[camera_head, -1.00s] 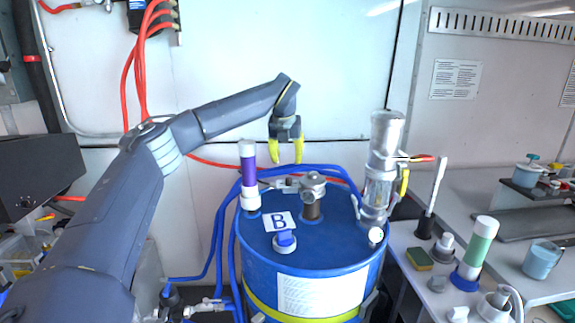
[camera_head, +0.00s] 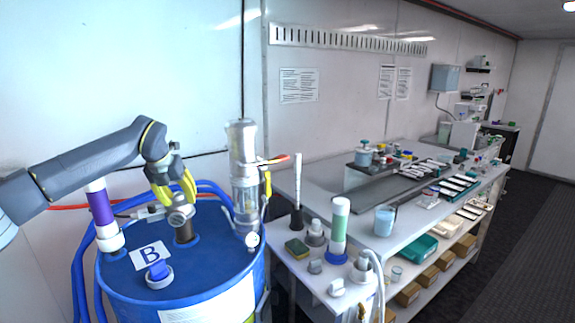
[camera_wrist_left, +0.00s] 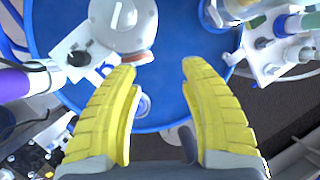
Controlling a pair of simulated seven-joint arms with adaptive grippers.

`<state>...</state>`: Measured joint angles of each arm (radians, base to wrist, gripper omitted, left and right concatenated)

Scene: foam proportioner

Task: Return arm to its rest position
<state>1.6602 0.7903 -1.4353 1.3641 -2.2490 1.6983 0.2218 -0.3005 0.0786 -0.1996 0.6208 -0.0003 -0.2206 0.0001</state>
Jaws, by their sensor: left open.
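My left gripper (camera_head: 174,192) has yellow fingers that are apart and empty. In the head view it hangs above the back of the blue drum (camera_head: 205,262), close to the metal valve fitting (camera_head: 180,216) on the drum's top. In the left wrist view the two fingers (camera_wrist_left: 160,75) stand wide apart, with a round metal part (camera_wrist_left: 122,22) beyond the left fingertip. I cannot tell whether the gripper touches the fitting. The right gripper is not in view.
A clear-and-metal proportioner (camera_head: 243,175) stands on the drum's right side. A label "B" (camera_head: 150,255) and a blue-capped plug (camera_head: 159,274) are in front. A bench (camera_head: 350,205) with a green cylinder (camera_head: 339,228) lies to the right. The dark floor (camera_head: 500,240) is clear.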

